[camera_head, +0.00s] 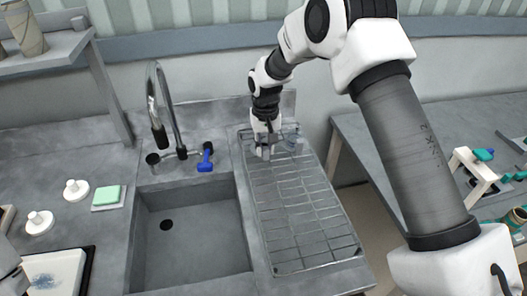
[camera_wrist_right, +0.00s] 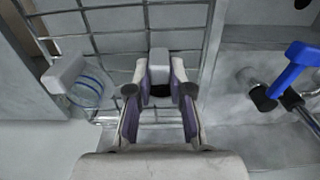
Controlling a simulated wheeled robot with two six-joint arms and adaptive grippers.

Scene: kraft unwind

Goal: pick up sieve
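My right gripper (camera_head: 263,150) points down at the far end of the wire drying rack (camera_head: 300,222). In the right wrist view the fingers of my right gripper (camera_wrist_right: 160,82) stand on both sides of a small grey block (camera_wrist_right: 160,57). The block fills the gap, but I cannot tell whether they press on it. A round, see-through piece with a grey block on it (camera_wrist_right: 86,90) lies beside the gripper on the rack; it also shows in the head view (camera_head: 294,144). I cannot tell which of these is the sieve.
Left of the rack is an empty sink (camera_head: 195,235) with a tall faucet (camera_head: 165,110) and a blue-handled valve (camera_head: 206,157). A green sponge (camera_head: 107,195) and white knobbed pieces (camera_head: 75,190) lie on the counter. A wall stands close behind the rack. The rack's near part is clear.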

